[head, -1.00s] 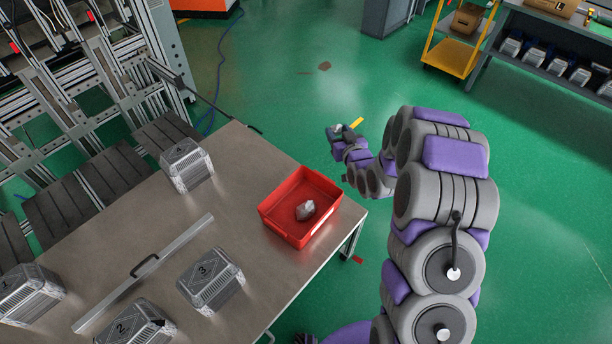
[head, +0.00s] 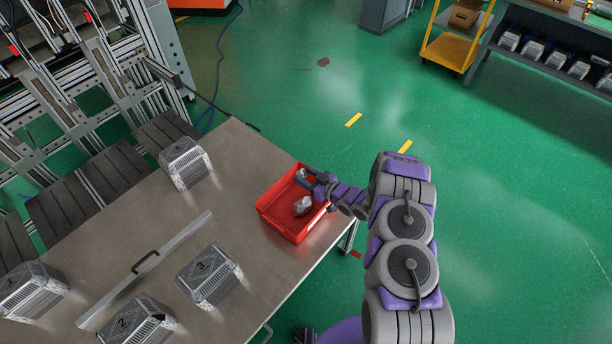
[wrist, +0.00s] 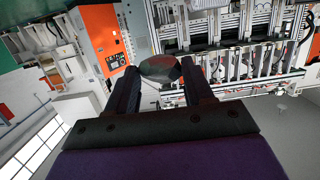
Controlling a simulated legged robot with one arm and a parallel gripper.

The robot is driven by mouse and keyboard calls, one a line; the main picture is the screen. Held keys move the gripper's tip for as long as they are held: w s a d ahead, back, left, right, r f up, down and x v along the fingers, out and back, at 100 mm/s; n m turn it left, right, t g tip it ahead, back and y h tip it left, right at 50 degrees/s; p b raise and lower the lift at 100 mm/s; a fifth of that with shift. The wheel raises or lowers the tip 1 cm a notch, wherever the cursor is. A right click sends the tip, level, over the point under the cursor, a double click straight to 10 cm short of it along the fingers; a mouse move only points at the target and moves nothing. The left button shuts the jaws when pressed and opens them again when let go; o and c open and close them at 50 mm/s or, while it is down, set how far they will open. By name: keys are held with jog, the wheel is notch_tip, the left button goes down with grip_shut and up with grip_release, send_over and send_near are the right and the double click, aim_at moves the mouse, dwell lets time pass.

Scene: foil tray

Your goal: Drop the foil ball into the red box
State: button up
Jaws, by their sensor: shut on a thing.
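The red box (head: 278,222) is an open tray on the near right part of the table. One crumpled silver foil ball (head: 303,206) lies inside it. My gripper (head: 304,176) reaches in from the right and sits at the box's far corner, over its inside as seen from the head camera. It is shut on a second foil ball (head: 300,173), small in this view. In the wrist view this held ball (wrist: 160,70) shows dark between the two fingertips. Its exact height above the box floor cannot be told.
The metal table (head: 228,160) also carries several numbered metal blocks, one of them (head: 210,275) marked 3. A long metal bar with a handle (head: 145,268) lies left of the box. Green floor is open to the right.

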jog(key=f+b, duration=0.1)
jog(key=f, duration=0.1)
jog(key=a+f+b, duration=0.1)
jog(key=f, duration=0.2)
jog(key=shift+a+f+b, duration=0.1)
jog(key=shift+b, duration=0.2)
jog(key=shift+d+f, duration=0.3)
jog(key=shift+d, duration=0.15)
jog(key=o, duration=0.7)
jog(key=shift+a, duration=0.1)
jog(key=shift+c, duration=0.2)
jog(key=o, duration=0.4)
jog(key=shift+a, duration=0.2)
jog(key=p+v, duration=0.3)
jog(key=v, duration=1.4)
jog(key=shift+d, duration=0.25)
